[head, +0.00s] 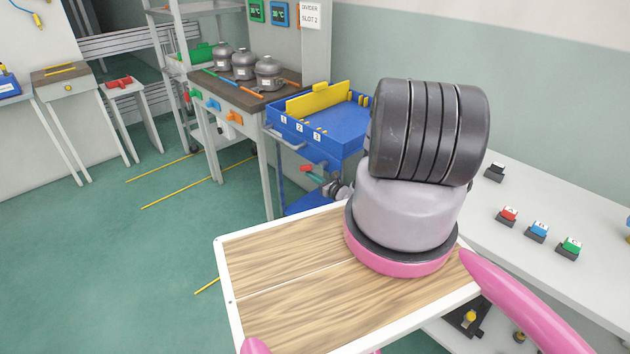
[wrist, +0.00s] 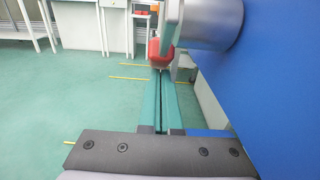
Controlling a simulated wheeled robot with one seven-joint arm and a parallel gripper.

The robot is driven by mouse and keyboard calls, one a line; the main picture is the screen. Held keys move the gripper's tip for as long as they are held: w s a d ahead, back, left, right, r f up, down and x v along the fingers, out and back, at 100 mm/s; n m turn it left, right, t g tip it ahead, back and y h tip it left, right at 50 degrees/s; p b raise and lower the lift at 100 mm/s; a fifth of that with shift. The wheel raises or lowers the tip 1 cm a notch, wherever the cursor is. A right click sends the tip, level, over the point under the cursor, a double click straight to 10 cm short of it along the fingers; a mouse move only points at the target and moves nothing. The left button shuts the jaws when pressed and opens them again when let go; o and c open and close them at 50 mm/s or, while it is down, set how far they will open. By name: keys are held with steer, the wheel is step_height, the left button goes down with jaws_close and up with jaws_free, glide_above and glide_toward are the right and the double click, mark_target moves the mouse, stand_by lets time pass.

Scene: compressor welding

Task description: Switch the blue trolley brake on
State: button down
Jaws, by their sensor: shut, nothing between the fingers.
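The blue trolley (head: 312,143) stands beyond my tray, with its blue top tray and lower shelf showing. A small red brake handle (head: 306,168) is at its side, below the top tray. My gripper (head: 312,176) is shut and empty, with its green fingers close to the red handle. In the wrist view, the closed fingers (wrist: 160,76) point at the red handle (wrist: 160,52), which is just past their tips. I cannot tell whether they touch. A grey cylinder (wrist: 212,20) hides part of the area above the handle, and the trolley's blue side (wrist: 275,85) fills the right.
A workbench (head: 244,96) with several grey compressor pots stands behind the trolley. A white counter (head: 545,215) with red, blue and green buttons is at right. A yellow divider (head: 318,98) stands in the trolley tray. Green floor at left is open.

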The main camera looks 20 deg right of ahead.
steer(key=shift+w+a+r+t+y, duration=0.15)
steer(key=shift+w+r+t+y, duration=0.2)
steer(key=shift+w+t, duration=0.2)
steer(key=shift+s, duration=0.15)
stand_by(0.4)
